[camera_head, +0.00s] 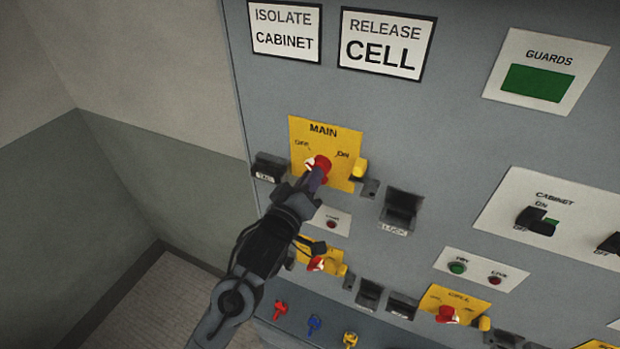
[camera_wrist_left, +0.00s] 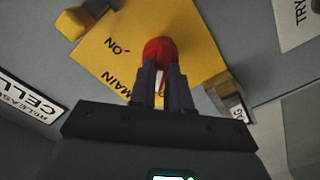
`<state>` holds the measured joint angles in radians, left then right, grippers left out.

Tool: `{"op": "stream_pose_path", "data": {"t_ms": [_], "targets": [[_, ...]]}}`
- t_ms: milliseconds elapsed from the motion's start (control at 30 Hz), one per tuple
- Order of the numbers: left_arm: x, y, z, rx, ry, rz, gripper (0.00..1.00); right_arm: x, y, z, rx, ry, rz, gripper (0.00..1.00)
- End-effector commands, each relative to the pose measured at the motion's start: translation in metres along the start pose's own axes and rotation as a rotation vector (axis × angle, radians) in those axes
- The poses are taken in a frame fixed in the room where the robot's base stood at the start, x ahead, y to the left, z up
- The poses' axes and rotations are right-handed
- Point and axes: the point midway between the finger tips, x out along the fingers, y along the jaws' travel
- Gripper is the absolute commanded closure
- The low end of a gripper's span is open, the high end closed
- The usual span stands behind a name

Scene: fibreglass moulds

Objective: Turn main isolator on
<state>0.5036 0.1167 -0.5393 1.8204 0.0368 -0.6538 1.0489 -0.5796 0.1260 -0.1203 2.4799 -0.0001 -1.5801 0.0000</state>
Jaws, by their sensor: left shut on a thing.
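The main isolator is a red rotary handle (camera_head: 319,165) on a yellow plate (camera_head: 341,142) marked MAIN, with OFF at upper left and ON at right. A pale mark on the handle shows on its left, toward the OFF side. My left gripper (camera_head: 313,181) is shut on the red handle; its dark fingers cover the lower part. In the left wrist view the red handle (camera_wrist_left: 160,51) sits between the two fingers (camera_wrist_left: 161,85), and the ON label shows on the yellow plate (camera_wrist_left: 112,50). My right gripper is not in view.
A yellow tab (camera_head: 360,168) sticks out at the plate's right edge. A black TAG holder (camera_head: 268,167) is at its left and a black holder (camera_head: 401,209) at its right. Below are another red handle (camera_head: 316,264) and a ledge with red (camera_head: 280,309), blue (camera_head: 315,324) and yellow (camera_head: 350,340) items.

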Motion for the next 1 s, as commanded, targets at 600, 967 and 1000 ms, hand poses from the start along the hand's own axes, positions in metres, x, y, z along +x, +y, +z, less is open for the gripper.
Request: {"op": "stream_pose_path", "data": {"t_ms": [600, 967, 1000], "targets": [[0.0, 0.002, 0.0, 0.502, -0.001, 0.0, 1.0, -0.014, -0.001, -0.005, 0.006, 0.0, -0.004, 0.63], [0.0, 0.002, 0.001, 0.846, 0.0, 0.0, 1.0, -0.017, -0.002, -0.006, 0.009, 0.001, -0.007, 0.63], [0.0, 0.002, 0.001, 0.884, 0.0, 0.0, 1.0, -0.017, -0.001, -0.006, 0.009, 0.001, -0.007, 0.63]]}}
